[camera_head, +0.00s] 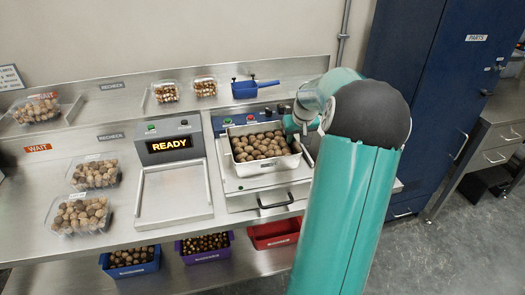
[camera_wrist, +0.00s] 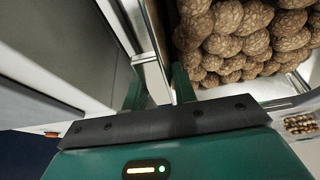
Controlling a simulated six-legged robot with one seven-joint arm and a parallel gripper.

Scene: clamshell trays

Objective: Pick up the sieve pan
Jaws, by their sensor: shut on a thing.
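The sieve pan (camera_head: 238,163) is a pale rectangular pan full of brown walnuts (camera_head: 262,146). In the head view it is at the steel machine right of the READY display. In the wrist view its wall (camera_wrist: 154,78) and the walnuts (camera_wrist: 232,35) fill the upper right. My gripper (camera_wrist: 158,88) is shut on the pan's right-hand wall, one finger on each side. In the head view my gripper (camera_head: 294,124) is at the pan's right side, partly hidden by my arm. I cannot tell whether the pan's base touches the machine.
A scale with a READY display (camera_head: 170,145) stands left of the pan. Clamshell trays of nuts (camera_head: 80,213) sit on the bench at left. A blue scoop (camera_head: 246,88) lies on the back shelf. Blue (camera_head: 130,263), purple (camera_head: 205,247) and red bins (camera_head: 274,233) are below.

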